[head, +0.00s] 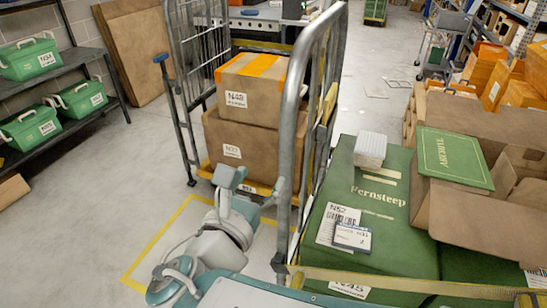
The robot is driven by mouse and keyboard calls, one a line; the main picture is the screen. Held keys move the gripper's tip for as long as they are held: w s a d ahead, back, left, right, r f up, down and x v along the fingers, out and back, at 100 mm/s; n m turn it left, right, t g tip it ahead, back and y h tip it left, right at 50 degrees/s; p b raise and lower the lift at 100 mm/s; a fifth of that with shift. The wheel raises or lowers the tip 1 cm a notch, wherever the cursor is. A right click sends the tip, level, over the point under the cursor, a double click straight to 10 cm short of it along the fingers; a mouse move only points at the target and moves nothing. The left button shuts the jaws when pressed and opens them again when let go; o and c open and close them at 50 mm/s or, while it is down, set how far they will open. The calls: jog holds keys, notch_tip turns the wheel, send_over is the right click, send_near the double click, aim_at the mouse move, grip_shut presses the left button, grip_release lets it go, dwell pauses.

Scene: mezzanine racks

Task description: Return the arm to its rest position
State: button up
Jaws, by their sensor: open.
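My arm (218,248) rises from the bottom of the head view, left of centre, with pale grey and teal links. My gripper (248,188) is at its far end, in front of the stacked cardboard boxes in the picture. The gripper is open, and I see nothing held in it. Part of its right side lies close to the grey cage post in the picture, and I cannot tell the gap between them.
A roll cage (294,110) stands just ahead, with two stacked cardboard boxes (250,75) behind its post. A green Fernsteep box (385,220) is at right, bearing a white stack (370,150). Green crates (32,128) fill a left rack. Floor is clear at left (90,210).

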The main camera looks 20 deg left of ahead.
jog(key=shift+s, duration=0.35)
jog(key=w+d+f+m+g+h, duration=0.1)
jog(key=d+f+m+g+h, duration=0.25)
jog(key=d+m, duration=0.5)
jog(key=w+d+f+m+g+h, duration=0.25)
jog(key=d+m+g, duration=0.25)
jog(key=d, duration=0.7)
jog(key=s+d+f+m+g+y, duration=0.3)
jog(key=s+d+m+y, duration=0.4)
jog(key=m, duration=1.4)
jog(key=shift+s+d+f+m+g, duration=0.35)
jog(key=shift+s+d+g, duration=0.15)
jog(key=shift+d, duration=0.2)
jog(key=shift+c, duration=1.4)
jog(key=shift+d, duration=0.15)
